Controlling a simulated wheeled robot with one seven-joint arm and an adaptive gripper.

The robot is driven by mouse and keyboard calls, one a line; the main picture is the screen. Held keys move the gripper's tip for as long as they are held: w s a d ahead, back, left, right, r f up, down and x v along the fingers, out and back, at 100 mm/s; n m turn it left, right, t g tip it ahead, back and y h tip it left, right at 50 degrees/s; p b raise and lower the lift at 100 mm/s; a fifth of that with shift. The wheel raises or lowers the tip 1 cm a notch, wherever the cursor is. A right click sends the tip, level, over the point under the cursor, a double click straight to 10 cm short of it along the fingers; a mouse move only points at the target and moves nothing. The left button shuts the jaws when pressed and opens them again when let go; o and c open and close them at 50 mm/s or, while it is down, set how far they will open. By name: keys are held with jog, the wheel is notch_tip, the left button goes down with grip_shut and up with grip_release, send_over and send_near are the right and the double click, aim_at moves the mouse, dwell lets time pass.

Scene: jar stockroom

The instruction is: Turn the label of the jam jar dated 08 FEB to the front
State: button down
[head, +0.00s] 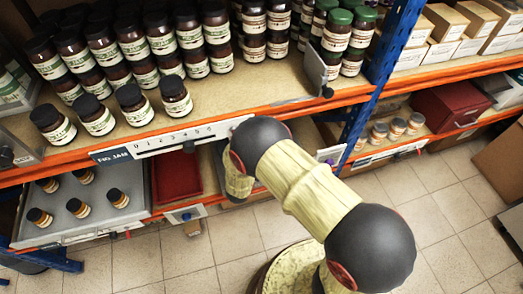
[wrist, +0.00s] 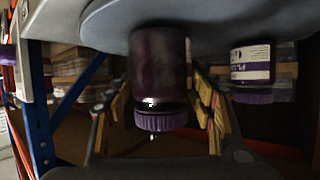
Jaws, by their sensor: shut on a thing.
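In the wrist view, which looks upside down, a dark jar (wrist: 158,70) with a purple ribbed lid (wrist: 161,121) stands on a pale grey surface (wrist: 225,18). My gripper (wrist: 160,108) has one finger on each side of this jar, near the lid, and is shut on it. The jar's side towards the camera is bare dark glass; a thin pale strip, perhaps the label's edge, shows at its right edge. No date is readable. In the head view my arm hides the gripper and the held jar.
A second purple-lidded jar (wrist: 250,65) with a white and purple label stands close to the right finger. In the head view, an orange shelf edge (head: 310,100) runs above, with many dark-lidded jars. A grey tray (head: 80,228) with several small jars and a red tray (head: 177,175) are below.

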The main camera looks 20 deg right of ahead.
jog(key=m+g+h, duration=0.4)
jog(key=m, duration=0.1)
jog(key=shift+m+g, duration=0.3)
jog(key=shift+g, duration=0.1)
jog(key=shift+f, duration=0.25)
dwell(0.6)
jog(key=c, duration=0.7)
grip_release()
jog(key=shift+o, duration=0.2)
jog(key=v, duration=1.2)
jog(key=shift+w+f, duration=0.1)
